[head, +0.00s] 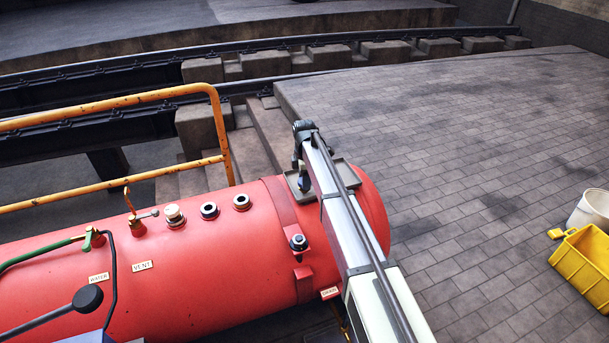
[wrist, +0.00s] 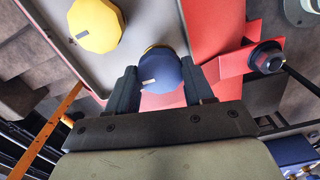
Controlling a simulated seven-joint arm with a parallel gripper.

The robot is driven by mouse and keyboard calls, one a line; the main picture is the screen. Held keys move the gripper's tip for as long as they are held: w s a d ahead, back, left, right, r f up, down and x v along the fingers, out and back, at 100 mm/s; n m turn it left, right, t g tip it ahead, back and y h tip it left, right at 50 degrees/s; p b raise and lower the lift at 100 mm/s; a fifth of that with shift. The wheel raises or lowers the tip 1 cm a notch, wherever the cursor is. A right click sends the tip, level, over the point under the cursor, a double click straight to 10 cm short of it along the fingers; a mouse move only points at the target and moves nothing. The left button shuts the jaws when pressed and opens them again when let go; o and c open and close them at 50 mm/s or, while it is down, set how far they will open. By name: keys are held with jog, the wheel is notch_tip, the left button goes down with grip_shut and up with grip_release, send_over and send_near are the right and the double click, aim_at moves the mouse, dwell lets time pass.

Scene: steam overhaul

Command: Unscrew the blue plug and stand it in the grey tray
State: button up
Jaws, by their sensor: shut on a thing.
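The blue plug (wrist: 163,73) sits between the two fingers of my gripper (wrist: 161,84), which is shut on it, in the wrist view. The plug is over the grey tray (wrist: 148,18), near the tray's edge. I cannot tell whether its base touches the tray floor. A yellow plug (wrist: 96,25) is in the tray, to the left of the blue one. In the head view my gripper (head: 304,177) is over the tray (head: 293,187) on top of the red boiler, and the arm hides much of the tray.
The red boiler (head: 230,260) carries several fittings, including a cream-topped one (head: 173,214) and two dark-holed ports (head: 209,210). A black-topped fitting (head: 298,242) stands on a red bracket near the tray. A yellow handrail (head: 222,130) runs behind. A yellow crate (head: 583,265) is at far right.

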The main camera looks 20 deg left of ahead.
jog(key=shift+f, duration=0.45)
dwell(0.6)
jog(key=o, duration=1.4)
jog(key=shift+c, duration=1)
jog(key=shift+r, duration=0.15)
jog(key=shift+r, duration=3.35)
